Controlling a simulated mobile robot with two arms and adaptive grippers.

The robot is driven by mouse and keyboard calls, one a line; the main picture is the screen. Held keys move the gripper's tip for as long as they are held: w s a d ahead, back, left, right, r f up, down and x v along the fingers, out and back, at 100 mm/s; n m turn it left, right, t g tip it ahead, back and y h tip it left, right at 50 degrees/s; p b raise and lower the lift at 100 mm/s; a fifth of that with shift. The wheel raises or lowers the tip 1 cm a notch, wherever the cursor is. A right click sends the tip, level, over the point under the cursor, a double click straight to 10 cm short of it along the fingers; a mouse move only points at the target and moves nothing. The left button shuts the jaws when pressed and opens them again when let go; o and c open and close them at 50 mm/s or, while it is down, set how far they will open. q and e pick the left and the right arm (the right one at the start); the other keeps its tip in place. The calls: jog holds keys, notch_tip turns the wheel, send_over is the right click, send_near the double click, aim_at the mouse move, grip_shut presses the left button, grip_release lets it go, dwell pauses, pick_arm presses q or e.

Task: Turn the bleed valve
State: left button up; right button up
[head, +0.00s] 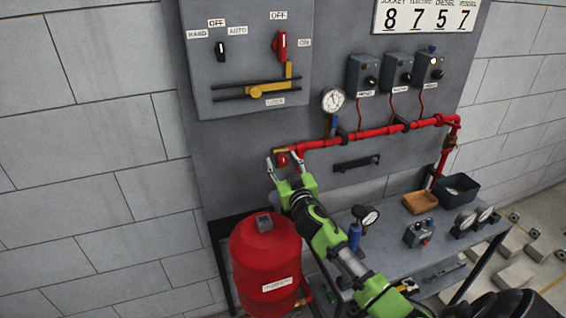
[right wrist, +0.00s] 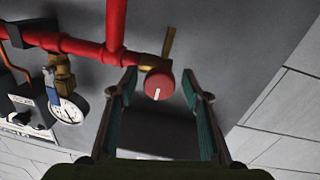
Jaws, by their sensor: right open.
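The bleed valve is a round red knob (head: 283,160) with a white mark, at the left end of the red pipe on the panel. In the right wrist view the knob (right wrist: 159,84) sits between the fingertips, with its white mark close to upright and slightly tilted. My right gripper (head: 282,168) is open, its fingers (right wrist: 158,78) on either side of the knob with a gap on both sides. My left gripper is not in view.
The red pipe (head: 375,132) runs along the panel with a pressure gauge (head: 333,100) above it. A red tank (head: 265,256) stands below my right gripper. A bench (head: 390,246) at the right bears a wooden tray (head: 420,202), a dark bin (head: 456,190) and loose gauges.

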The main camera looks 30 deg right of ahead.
jog(key=c, duration=1.1)
